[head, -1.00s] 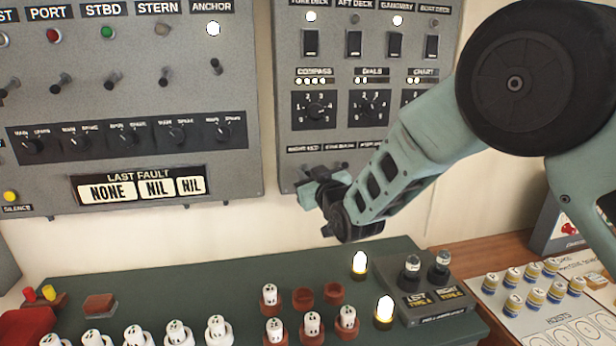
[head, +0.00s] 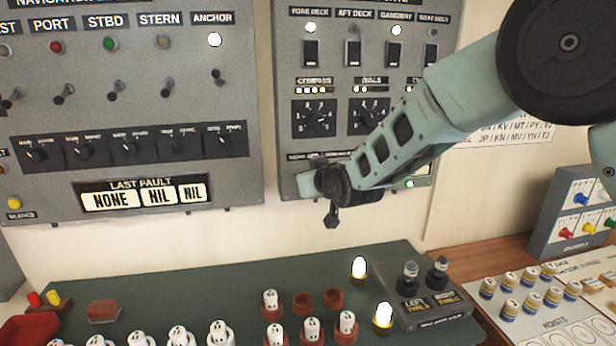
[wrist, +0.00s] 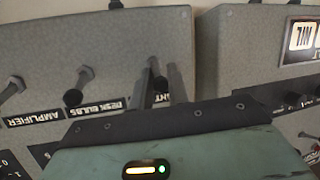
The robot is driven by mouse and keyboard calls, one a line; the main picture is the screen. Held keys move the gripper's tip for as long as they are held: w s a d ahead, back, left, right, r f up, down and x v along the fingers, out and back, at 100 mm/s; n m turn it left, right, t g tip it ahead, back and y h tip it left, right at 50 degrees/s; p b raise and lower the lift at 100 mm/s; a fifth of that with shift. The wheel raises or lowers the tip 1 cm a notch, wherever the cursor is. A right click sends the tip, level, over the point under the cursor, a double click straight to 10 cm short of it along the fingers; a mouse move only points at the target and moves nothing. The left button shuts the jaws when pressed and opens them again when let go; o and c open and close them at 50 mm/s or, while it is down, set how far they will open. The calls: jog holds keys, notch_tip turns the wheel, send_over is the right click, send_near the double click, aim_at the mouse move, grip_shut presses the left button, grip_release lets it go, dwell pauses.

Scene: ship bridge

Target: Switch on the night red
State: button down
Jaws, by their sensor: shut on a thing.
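The night red switch is a small toggle (wrist: 157,70) at the lower left corner of the right-hand grey panel (head: 287,120). In the wrist view, which shows the panel upside down, my gripper (wrist: 164,78) has its two fingers closed around this toggle. The toggle's label is mostly covered by the fingers. In the head view my gripper (head: 318,172) is up against the panel's bottom left and hides the toggle. Which way the toggle is thrown cannot be told. Beside it are the desk bulbs toggle (wrist: 76,86) and the amplifier toggle (wrist: 12,88).
The left-hand panel (head: 130,165) with its own toggles and knobs is close by, across a narrow gap of wall. Below is a green desk top (head: 230,285) with several bulbs, sockets and a tester box (head: 425,300).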

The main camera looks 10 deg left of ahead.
jog(key=c, duration=1.4)
grip_release()
jog(key=shift+d, duration=0.1)
jog(key=b+v, duration=0.6)
jog(key=v, duration=1.1)
jog(key=shift+s+d+r, duration=0.1)
jog(key=s+d+f+g+h, duration=0.2)
jog(key=s+d+f+g, duration=0.2)
jog(key=s, duration=0.6)
jog(key=s+d+f+g+h, duration=0.2)
jog(key=s+d+f+g, duration=0.2)
jog(key=s+f, duration=0.3)
jog(key=s+d+f+g+h, duration=0.2)
jog(key=s+d+f+g, duration=0.2)
jog(key=s, duration=0.9)
jog(key=shift+d+f+h, duration=0.3)
jog(key=shift+d+f, duration=0.2)
jog(key=shift+f, duration=0.25)
